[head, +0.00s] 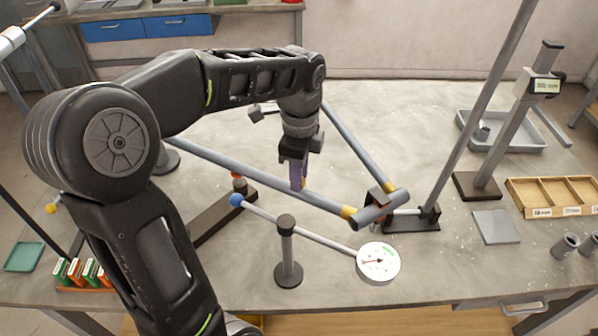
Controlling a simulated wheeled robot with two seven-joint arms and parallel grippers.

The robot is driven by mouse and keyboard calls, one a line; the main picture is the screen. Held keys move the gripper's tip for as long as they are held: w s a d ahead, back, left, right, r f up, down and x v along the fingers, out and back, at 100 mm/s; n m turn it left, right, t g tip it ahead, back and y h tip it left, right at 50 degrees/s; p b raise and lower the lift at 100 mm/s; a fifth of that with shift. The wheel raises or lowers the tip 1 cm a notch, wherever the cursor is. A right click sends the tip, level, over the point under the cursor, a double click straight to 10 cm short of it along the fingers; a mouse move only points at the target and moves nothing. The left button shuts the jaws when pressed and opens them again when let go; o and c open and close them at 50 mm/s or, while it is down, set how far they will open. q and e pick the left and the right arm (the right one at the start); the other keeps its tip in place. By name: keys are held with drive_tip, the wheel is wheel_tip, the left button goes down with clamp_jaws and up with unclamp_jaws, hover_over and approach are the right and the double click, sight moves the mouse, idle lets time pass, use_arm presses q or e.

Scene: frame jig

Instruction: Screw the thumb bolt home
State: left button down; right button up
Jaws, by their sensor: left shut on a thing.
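My left gripper (298,176) points down over the middle of the bench, in front of the long grey tube (240,180). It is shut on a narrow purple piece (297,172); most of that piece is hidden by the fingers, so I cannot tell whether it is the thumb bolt. The frame tubes have yellow ends and meet at a dark cylindrical joint (381,206) with a clamp beside a black stand. I cannot pick out the thumb bolt for certain. My right gripper is not in view.
A round white dial (378,262) sits on a rod with a blue ball end (236,200), carried by a grey post (287,250). A grey tray (515,130), a wooden bin (555,196) and a grey plate (495,227) lie right.

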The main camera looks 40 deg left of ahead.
use_arm(q)
drive_tip(key=shift+w+r+m, duration=0.1)
drive_tip(key=shift+r+m, duration=0.05)
drive_tip(key=shift+m, duration=0.45)
drive_tip(key=c, duration=1.1)
unclamp_jaws()
drive_tip(key=shift+c, duration=0.2)
wheel_tip(320, 180, up, 8)
drive_tip(key=shift+p, duration=0.35)
